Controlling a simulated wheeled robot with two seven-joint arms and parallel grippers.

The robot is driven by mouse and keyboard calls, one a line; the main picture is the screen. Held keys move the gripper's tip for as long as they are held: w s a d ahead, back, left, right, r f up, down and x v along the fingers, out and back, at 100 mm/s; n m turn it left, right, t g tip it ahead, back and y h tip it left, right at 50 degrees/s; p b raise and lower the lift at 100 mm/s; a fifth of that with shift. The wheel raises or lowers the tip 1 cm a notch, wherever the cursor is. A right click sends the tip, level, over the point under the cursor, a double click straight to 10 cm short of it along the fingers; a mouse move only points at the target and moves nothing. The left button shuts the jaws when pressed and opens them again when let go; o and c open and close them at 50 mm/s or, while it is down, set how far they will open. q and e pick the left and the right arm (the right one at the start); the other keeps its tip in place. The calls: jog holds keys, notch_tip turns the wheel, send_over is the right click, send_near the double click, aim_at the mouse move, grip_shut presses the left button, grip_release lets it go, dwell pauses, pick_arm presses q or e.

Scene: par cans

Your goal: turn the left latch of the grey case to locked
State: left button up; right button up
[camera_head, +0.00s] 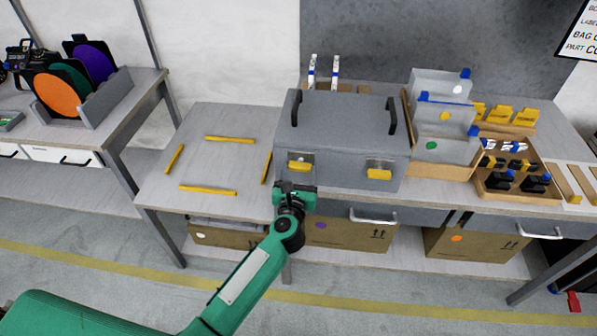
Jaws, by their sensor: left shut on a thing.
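The grey case (345,125) stands closed on the bench, with a black handle at each end of its lid. Its left latch (300,165) and right latch (379,173) are on the front face. Each has a yellow lever that looks roughly level on a metal plate. My left gripper (294,187) is at the case front by the left latch, shut on its lever. The gripper body hides its fingertips and the exact grip. My right gripper is not in view.
Yellow strips mark a clear square on the bench (153,192) left of the case. Grey bins (440,110) and a tray of black parts (519,190) stand to the right. Gel discs in a rack (113,98) are on the left table. A drawer handle (373,217) juts out below the case.

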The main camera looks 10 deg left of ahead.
pick_arm(q)
jog(key=m+p, duration=0.3)
jog(key=m, duration=0.1)
jog(key=shift+r, duration=0.15)
jog(key=m+p, duration=0.2)
jog(key=m, duration=0.1)
jog(key=shift+m+p, duration=0.3)
jog(key=shift+p, duration=0.1)
jog(key=m+p, duration=0.3)
jog(key=m, duration=0.2)
jog(key=shift+f+m+p, duration=0.2)
jog(key=shift+m+p, duration=0.6)
jog(key=shift+m, duration=1.5)
jog(key=o, duration=1)
